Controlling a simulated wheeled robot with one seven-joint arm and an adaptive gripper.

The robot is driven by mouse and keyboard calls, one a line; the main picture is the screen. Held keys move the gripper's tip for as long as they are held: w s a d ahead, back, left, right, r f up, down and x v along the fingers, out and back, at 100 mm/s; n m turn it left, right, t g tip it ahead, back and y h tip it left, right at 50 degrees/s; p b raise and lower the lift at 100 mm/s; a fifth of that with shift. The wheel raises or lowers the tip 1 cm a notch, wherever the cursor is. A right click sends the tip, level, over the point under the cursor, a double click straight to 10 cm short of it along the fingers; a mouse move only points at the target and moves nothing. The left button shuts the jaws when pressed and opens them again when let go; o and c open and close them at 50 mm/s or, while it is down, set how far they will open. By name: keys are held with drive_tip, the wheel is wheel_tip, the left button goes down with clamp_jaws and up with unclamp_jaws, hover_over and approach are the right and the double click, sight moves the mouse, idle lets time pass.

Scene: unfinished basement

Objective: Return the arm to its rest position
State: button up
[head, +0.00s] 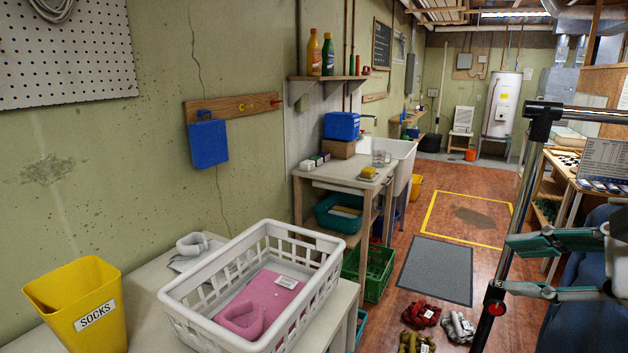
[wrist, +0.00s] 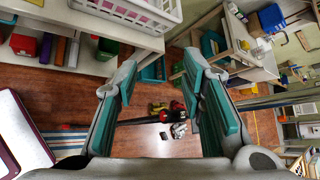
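My gripper (head: 506,267) is at the right of the head view, its two teal-padded fingers spread apart and pointing left. My upper arm links are mostly out of the head view.
The basket, holding a pink folded item (head: 278,292), stands on a pale bench beside a yellow SOCKS bin (head: 82,300). A dark post (head: 512,220) stands near the gripper. Colourful bundles (head: 421,315) lie on the floor by a grey mat (head: 436,270). A cluttered table (head: 560,178) is at right.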

drive_tip(key=s+a+f+n+g+h, duration=0.2)
drive_tip(key=s+a+n+g+h, duration=0.1)
drive_tip(key=n, duration=0.7)
drive_tip(key=s+a+f+n+g+h+p, duration=0.1)
drive_tip(key=s+a+f+n+g+h, duration=0.1)
drive_tip(key=s+a+n, duration=0.4)
drive_tip(key=f+n+g, duration=0.1)
drive_tip(key=n, duration=0.4)
drive_tip(key=shift+s+n+h, duration=0.15)
drive_tip(key=shift+n+h, duration=0.15)
drive_tip(key=shift+h, duration=0.1)
